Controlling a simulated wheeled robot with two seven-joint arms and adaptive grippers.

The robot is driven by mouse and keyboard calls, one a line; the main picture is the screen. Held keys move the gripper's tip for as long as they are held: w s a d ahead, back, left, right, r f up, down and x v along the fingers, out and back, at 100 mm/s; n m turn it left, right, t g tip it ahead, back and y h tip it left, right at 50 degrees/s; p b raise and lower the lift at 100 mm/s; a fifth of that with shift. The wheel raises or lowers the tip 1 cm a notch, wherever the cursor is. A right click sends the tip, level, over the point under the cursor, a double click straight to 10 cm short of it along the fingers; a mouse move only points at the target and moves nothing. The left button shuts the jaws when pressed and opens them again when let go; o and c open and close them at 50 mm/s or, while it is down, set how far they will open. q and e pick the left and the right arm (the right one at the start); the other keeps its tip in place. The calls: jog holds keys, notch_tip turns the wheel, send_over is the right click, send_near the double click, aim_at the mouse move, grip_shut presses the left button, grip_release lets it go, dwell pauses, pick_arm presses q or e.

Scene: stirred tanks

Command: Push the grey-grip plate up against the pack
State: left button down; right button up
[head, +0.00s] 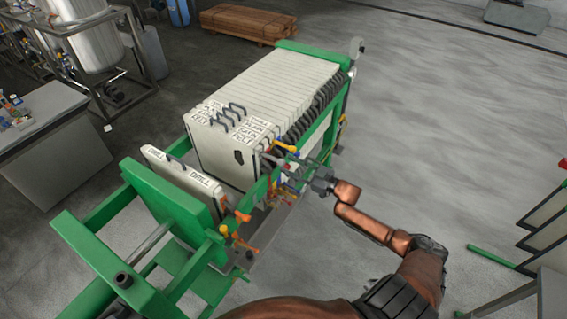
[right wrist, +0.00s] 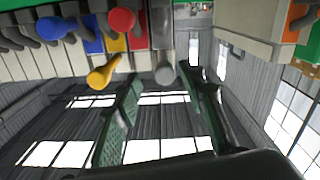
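The pack (head: 265,95) is a row of white plates in a green press frame in the head view. In the right wrist view, blue (right wrist: 57,27), red (right wrist: 122,20) and yellow (right wrist: 105,72) grips stick out from its edge. The grey grip (right wrist: 165,75) is the last in this row, beside the red and yellow ones. My right gripper (right wrist: 160,88) is open, with the grey grip between its fingertips; I cannot tell if they touch it. In the head view the right gripper (head: 301,172) is at the pack's front right side. My left gripper is not in view.
A separate white plate (head: 180,172) with orange grips stands by the green end block (head: 165,205), a clear gap away from the pack. The green side rail (head: 325,125) runs beside my right gripper. A grey bench (head: 55,140) is at left.

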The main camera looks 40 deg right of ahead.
jog(key=v, duration=0.8)
jog(key=s+d+f+m+g+h, duration=0.1)
jog(key=s+d+f+h, duration=0.15)
jog(key=f, duration=0.75)
jog(key=s+d+f+m+g+h, duration=0.15)
jog(key=s+f, duration=0.25)
jog(key=f, duration=0.5)
jog(key=s+d+f+m+g+h, duration=0.1)
jog(key=s+f+m+h, duration=0.15)
jog(key=f, duration=0.75)
jog(key=s+a+f+g+h+b, duration=0.1)
jog(key=s+a+f+g, duration=0.15)
jog(key=s+f, duration=0.6)
jog(key=s+a+f+g+h, duration=0.1)
jog(key=s+a+f+g, duration=0.15)
jog(key=s+f, duration=0.6)
jog(key=s+a+f+g, duration=0.2)
jog(key=s+a+f, duration=0.3)
jog(key=s, duration=0.3)
jog(key=s+a+f+g+y, duration=0.1)
jog(key=s+a+f+g, duration=0.1)
jog(key=s+a+f, duration=0.4)
jog(key=s+a+f+g, duration=0.3)
jog(key=s+a+f, duration=0.3)
jog(key=s, duration=0.5)
jog(key=shift+a+b, duration=0.4)
jog(key=shift+a, duration=0.35)
jog(key=shift+s+y, duration=0.1)
jog(key=shift+y, duration=0.15)
